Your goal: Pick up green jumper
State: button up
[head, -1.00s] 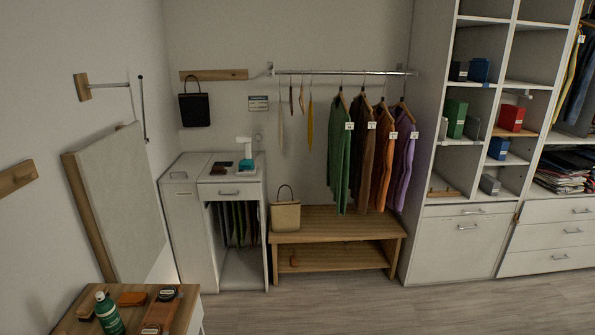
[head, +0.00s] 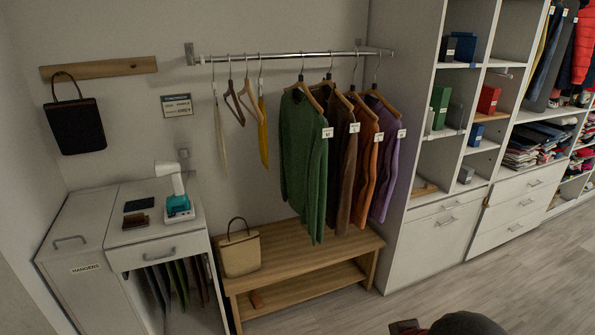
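The green jumper (head: 303,150) hangs on a wooden hanger from the metal rail (head: 290,57). It is the leftmost of the jumpers there and has a white tag at its right shoulder. A brown jumper (head: 340,165) hangs close behind it on the right, then an orange one (head: 363,170) and a purple one (head: 386,175). Its lower end hangs in front of the wooden bench (head: 285,245). Dark parts that look like my arm show at the bottom edge, well apart from the jumper. No gripper fingers can be made out.
Empty hangers (head: 240,98) hang left of the green jumper. A beige bag (head: 240,254) stands on the bench. A white cabinet (head: 75,265) is at the left and tall cubby shelving (head: 410,190) at the right. The floor (head: 480,285) in front of the shelving is clear.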

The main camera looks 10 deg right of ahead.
aim_at(304, 133)
jog(key=j+u, duration=0.1)
jog(key=u, duration=2.05)
jog(key=l+z, duration=0.1)
jog(key=z, duration=0.2)
jog(key=i+l+z, duration=0.1)
jog(key=l+z, duration=0.3)
jog(key=i+l+z, duration=0.1)
jog(key=z, duration=0.3)
jog(key=i+l+z, duration=0.2)
jog(key=z, duration=0.2)
jog(key=i+l+z, duration=0.1)
jog(key=i+l, duration=0.15)
jog(key=i, duration=0.15)
jog(key=i+l+z, duration=0.1)
jog(key=i+l, duration=0.15)
jog(key=i, duration=0.2)
